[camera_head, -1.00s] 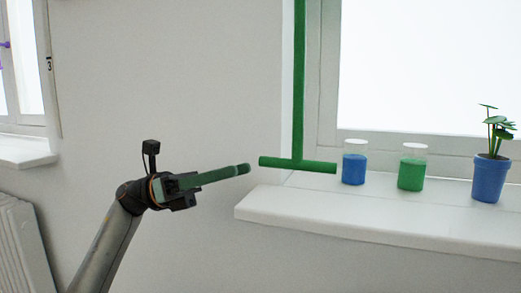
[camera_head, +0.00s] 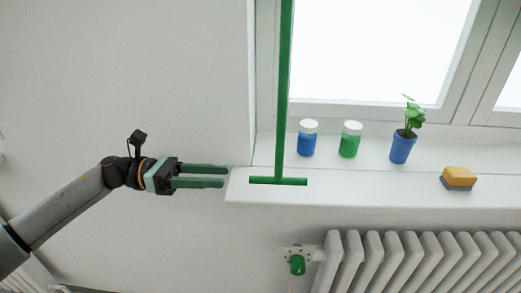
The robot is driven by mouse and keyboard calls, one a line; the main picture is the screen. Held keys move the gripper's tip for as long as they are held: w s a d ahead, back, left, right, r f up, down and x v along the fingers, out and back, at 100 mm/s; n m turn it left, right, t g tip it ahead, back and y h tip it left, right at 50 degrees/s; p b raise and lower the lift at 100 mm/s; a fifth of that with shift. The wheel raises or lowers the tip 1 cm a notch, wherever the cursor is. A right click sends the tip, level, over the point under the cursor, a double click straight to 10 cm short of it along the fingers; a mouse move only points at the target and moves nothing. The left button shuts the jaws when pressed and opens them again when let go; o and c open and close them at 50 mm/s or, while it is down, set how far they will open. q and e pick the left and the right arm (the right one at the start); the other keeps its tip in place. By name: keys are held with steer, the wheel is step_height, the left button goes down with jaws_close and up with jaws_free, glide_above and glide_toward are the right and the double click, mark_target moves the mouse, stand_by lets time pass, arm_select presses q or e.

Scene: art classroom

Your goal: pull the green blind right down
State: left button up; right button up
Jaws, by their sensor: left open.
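A green pull rod (camera_head: 284,90) hangs down at the left of the window and ends in a green crossbar (camera_head: 278,181). The crossbar shows in front of the white sill. The blind itself is not in view; only the rod and crossbar show. My left gripper (camera_head: 226,176) is open and empty, its two green fingers pointing right. The fingertips are a little left of the crossbar's left end, at about its height in the picture, with a gap between. My right gripper is not in view.
On the white sill (camera_head: 340,188) stand a blue jar (camera_head: 307,140), a green jar (camera_head: 349,141) and a plant in a blue pot (camera_head: 402,147). A sponge (camera_head: 458,178) lies farther right. A radiator (camera_head: 420,262) with a green valve knob (camera_head: 297,265) is below. Bare wall surrounds my left arm.

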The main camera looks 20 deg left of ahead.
mark_target(274, 181)
arm_select(q)
steer(key=p+x, duration=0.4)
steer(key=x, duration=0.6)
steer(key=shift+s+d, duration=0.1)
steer(key=shift+d, duration=0.3)
steer(key=shift+x, duration=0.75)
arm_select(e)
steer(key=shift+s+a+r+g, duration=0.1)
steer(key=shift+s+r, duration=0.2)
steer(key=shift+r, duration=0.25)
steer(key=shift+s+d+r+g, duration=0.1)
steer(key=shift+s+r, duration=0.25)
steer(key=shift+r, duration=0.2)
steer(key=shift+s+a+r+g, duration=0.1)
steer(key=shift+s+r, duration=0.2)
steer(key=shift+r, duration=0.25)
arm_select(q)
steer(key=shift+f, duration=0.15)
steer(key=shift+c, duration=0.2)
jaws_close()
steer(key=shift+a, duration=0.1)
